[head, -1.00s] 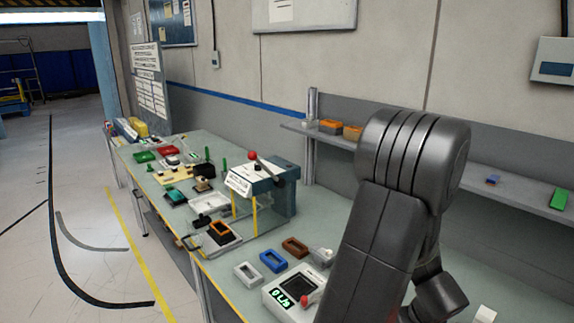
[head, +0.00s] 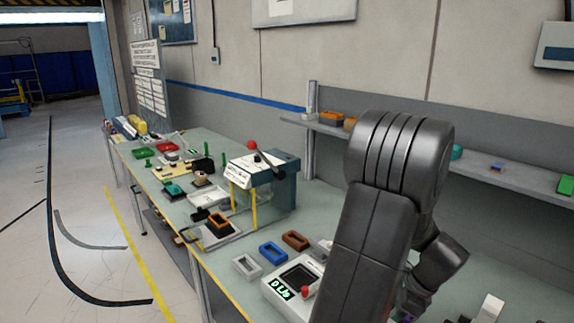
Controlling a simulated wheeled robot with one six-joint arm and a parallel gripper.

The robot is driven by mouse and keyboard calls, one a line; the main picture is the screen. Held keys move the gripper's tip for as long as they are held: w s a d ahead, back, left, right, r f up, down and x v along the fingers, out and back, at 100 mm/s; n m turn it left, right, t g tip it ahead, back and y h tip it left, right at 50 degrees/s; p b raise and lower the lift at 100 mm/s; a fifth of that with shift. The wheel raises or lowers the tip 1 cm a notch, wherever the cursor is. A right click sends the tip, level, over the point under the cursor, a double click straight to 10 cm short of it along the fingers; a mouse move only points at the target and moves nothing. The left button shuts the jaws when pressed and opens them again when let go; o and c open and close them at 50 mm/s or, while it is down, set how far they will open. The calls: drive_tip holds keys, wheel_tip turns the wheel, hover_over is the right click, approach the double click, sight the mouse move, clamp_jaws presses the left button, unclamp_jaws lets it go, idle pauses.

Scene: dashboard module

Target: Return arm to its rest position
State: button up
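My arm (head: 385,220) rises from the bottom edge right of centre in the head view. It is dark grey and bends at a thick ribbed elbow (head: 402,160). Its forearm and wrist links (head: 440,262) hang down behind the upper link, toward the bench. My gripper is not clearly visible, hidden behind the arm or below the frame edge, so what it holds does not show.
The long bench (head: 350,213) carries a press with a red-knobbed lever (head: 262,180), a white display device (head: 291,285), and grey, blue (head: 272,255) and brown (head: 295,240) frames. A wall shelf (head: 510,175) runs behind my arm. Open floor (head: 95,205) lies left.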

drive_tip(key=n, duration=0.1)
drive_tip(key=a+n+g, duration=0.1)
drive_tip(key=n, duration=0.1)
drive_tip(key=shift+s+a+b, duration=0.1)
drive_tip(key=shift+s+b, duration=0.05)
drive_tip(key=shift+b, duration=0.15)
drive_tip(key=shift+r, duration=0.1)
